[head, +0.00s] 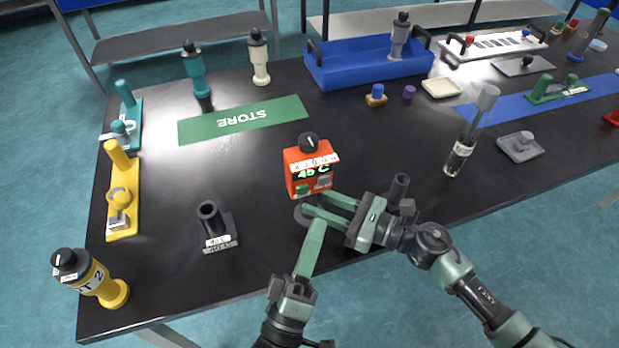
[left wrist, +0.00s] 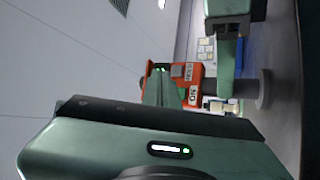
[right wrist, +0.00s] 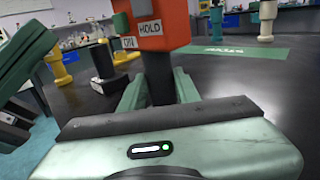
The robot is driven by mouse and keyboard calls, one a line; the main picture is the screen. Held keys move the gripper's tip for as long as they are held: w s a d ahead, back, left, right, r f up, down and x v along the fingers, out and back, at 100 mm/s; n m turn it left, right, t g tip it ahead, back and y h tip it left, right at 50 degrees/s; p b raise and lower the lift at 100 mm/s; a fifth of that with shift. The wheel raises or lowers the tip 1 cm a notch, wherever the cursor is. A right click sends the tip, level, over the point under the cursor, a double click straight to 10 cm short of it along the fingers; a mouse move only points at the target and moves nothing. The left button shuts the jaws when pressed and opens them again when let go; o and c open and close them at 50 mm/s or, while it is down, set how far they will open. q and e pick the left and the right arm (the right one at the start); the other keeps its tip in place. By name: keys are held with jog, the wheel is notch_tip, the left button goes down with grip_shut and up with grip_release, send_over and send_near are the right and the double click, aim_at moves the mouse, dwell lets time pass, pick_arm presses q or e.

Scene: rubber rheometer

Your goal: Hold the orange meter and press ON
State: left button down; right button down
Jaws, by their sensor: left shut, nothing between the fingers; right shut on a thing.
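The orange meter (head: 309,165) has a black knob on top, a lit green readout that looks like "45 C", and a green and a grey button low on its front. My right gripper (head: 328,203) is shut on its stem below the orange body, seen in the right wrist view (right wrist: 160,82). The ON and HOLD labels show on the meter (right wrist: 162,22) there. My left gripper (head: 316,224) is shut and empty, its fingertips just in front of and below the meter. In the left wrist view, the fingers (left wrist: 158,85) overlap the meter (left wrist: 186,72); I cannot tell whether they touch.
A black holder (head: 215,226) stands left of the meter, and a glass bottle (head: 460,155) stands to the right. A green STORE mat (head: 210,126) and a blue tray (head: 355,71) lie behind. Yellow tools line the left edge. The black table between is mostly clear.

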pick_arm(q)
jog(key=shift+s+d, duration=0.2)
jog(key=shift+s, duration=0.4)
pick_arm(e)
jog(key=c, duration=0.9)
grip_release()
jog(key=shift+c, duration=0.2)
jog(key=v, duration=1.2)
pick_arm(q)
jog(key=shift+d, duration=0.1)
pick_arm(e)
jog(key=shift+d, duration=0.15)
